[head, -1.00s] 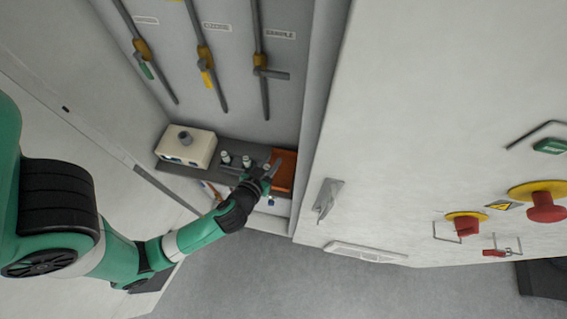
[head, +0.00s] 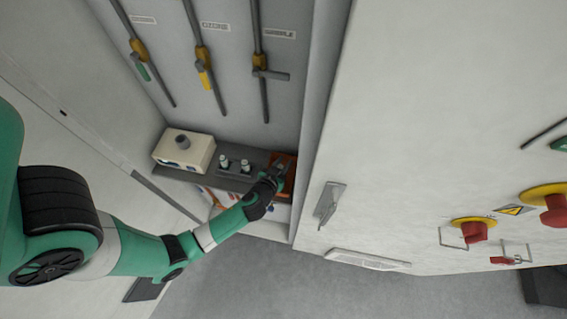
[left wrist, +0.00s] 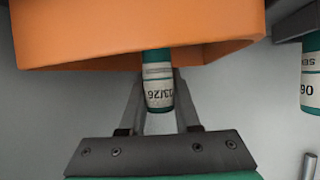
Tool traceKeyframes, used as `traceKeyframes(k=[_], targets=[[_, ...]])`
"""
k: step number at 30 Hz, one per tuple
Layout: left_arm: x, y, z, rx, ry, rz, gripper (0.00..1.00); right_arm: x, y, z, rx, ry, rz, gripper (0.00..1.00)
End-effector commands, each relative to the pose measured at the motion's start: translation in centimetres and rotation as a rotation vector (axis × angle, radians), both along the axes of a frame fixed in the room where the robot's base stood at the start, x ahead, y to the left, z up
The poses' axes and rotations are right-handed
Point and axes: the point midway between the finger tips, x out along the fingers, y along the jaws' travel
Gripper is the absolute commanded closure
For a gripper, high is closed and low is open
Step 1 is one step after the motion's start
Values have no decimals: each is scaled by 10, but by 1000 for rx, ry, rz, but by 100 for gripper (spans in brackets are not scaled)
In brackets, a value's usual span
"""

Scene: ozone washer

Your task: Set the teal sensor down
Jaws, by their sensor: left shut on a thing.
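My left gripper (head: 281,170) is at the orange bin (head: 290,160) on the shelf in the head view. In the left wrist view the gripper (left wrist: 158,100) is shut on a teal sensor (left wrist: 158,92) with a white label reading "03/26". The orange bin (left wrist: 130,30) fills the top of that view, and the sensor's far end meets its lower edge. I cannot tell whether the sensor touches the bin. In the head view the held sensor is too small to make out. My right gripper is not in view.
Two more sensors (head: 224,161) stand in a rack (head: 235,172) left of the bin; one teal sensor (left wrist: 310,80) shows in the wrist view. A cream box (head: 184,150) sits farther left. Valve pipes (head: 205,65) hang behind. A white cabinet side (head: 430,120) stands right.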

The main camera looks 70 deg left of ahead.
Motion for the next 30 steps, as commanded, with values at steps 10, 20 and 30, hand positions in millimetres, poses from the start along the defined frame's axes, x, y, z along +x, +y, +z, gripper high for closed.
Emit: traceKeyframes(k=[10, 20, 30], targets=[[0, 0, -2, -1, 1, 0, 42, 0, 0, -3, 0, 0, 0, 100], [0, 0, 0, 0, 1, 1, 39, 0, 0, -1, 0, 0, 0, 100], [-39, -40, 26, 0, 1, -7, 39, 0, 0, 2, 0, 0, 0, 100]])
